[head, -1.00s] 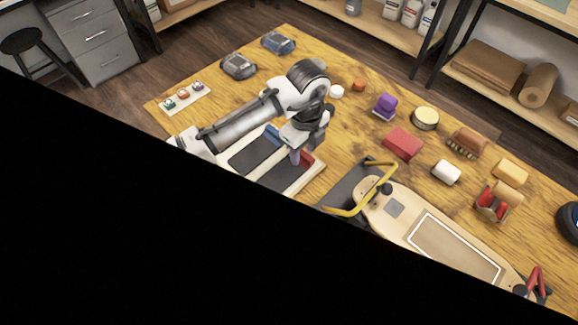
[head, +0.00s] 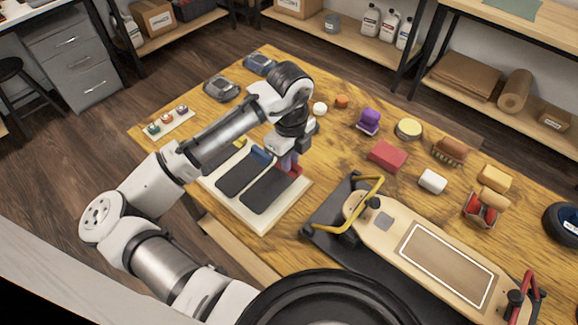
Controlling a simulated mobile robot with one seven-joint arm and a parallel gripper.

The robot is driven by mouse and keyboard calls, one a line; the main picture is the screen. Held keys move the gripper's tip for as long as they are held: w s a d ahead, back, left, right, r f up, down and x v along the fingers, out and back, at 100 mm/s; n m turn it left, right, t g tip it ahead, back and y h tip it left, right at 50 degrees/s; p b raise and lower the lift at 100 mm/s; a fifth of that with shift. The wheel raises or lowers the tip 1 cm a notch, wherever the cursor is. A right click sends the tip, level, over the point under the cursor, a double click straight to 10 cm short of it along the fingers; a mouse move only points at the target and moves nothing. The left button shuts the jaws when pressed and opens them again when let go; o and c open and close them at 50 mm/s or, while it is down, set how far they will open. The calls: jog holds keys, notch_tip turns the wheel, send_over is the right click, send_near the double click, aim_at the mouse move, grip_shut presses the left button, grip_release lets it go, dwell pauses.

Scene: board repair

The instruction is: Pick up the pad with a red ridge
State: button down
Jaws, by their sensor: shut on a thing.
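The pad with a red ridge (head: 268,192) is a dark grey rectangle on a cream tray (head: 264,224) in the head view, the right one of two pads there. Its red ridge (head: 296,171) is at the far end, partly hidden by my fingers. My gripper (head: 289,164) points down and is shut on that red ridge. The pad looks flat on the tray; I cannot tell whether it is raised at all. The pad with a blue ridge (head: 236,174) lies beside it on the left.
A skateboard (head: 388,223) on a black stand with a yellow clamp (head: 367,205) is close on the right. A red block (head: 387,155), a purple-topped brush (head: 368,120) and a white roll (head: 432,181) lie beyond. A small parts tray (head: 168,123) is at the left.

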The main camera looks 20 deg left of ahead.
notch_tip(320, 180, up, 20)
jog(key=p, duration=0.4)
jog(key=shift+r, duration=0.15)
dwell(0.6)
dwell(0.4)
